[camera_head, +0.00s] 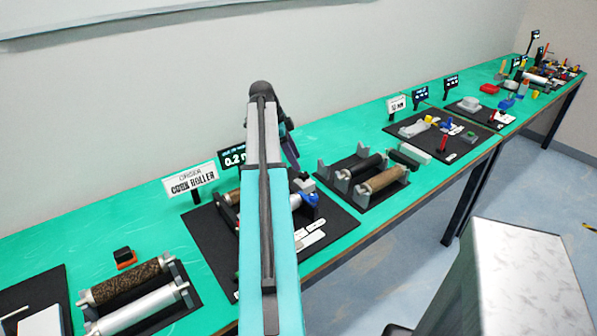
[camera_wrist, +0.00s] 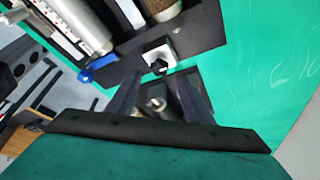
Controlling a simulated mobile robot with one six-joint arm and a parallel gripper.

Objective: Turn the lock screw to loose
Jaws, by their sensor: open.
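A pale block with a dark round knob (camera_wrist: 159,62) sits at the edge of the black station board (camera_wrist: 205,30) in the wrist view. A blue part (camera_wrist: 100,71) sits beside it, by the end of a silver roller. I cannot tell for sure which of them is the lock screw. In the head view the blue part (camera_head: 309,198) and the pale block (camera_head: 303,183) show just right of my arm. My gripper (camera_wrist: 158,102) is open, with its dark fingers apart just below the knob in the wrist view, and nothing visibly held. My arm hides part of the station in the head view.
A roller stand (camera_head: 362,178) with a black and a brown roller stands to the right. Sign posts, including a "CORK ROLLER" sign (camera_head: 190,180), stand behind. Another roller station (camera_head: 135,297) is at the lower left. Bare green bench top (camera_head: 80,232) lies between.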

